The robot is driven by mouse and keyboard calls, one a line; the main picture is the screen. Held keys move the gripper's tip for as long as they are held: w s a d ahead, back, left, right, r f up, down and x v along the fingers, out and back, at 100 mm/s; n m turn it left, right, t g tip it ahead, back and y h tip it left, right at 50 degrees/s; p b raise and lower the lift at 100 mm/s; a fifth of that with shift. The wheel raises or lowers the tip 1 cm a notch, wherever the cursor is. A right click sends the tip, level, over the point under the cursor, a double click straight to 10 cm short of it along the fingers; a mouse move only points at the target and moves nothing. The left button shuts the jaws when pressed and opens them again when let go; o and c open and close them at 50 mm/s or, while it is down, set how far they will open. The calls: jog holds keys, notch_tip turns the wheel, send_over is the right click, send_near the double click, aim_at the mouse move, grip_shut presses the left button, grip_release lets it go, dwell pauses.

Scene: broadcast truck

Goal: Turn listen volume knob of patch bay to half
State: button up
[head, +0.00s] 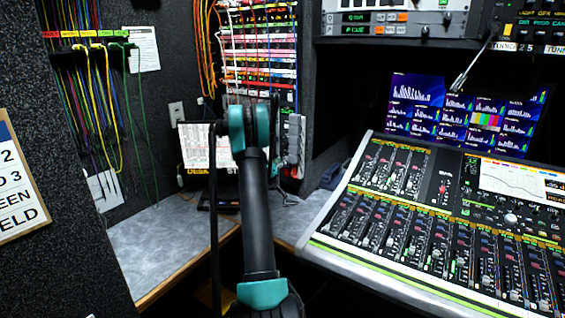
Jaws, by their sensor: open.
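The patch bay (262,72) stands upright at the back in the head view, with coloured rows and orange, red and white cables in front of it. Its listen volume knob is too small to make out, and my arm covers part of the lower rows. My arm (252,210) rises through the middle of the picture to a teal joint in front of the patch bay. My gripper cannot be made out; it seems hidden beyond that joint.
A large mixing console (335,238) fills the right side, with screens (415,92) behind it. A grey counter (165,245) lies at the left below hanging cables (95,90). A dark speckled wall (50,265) is close on the left.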

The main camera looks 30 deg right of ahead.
jog(key=shift+d, duration=0.15)
jog(key=shift+c, duration=0.3)
grip_shut()
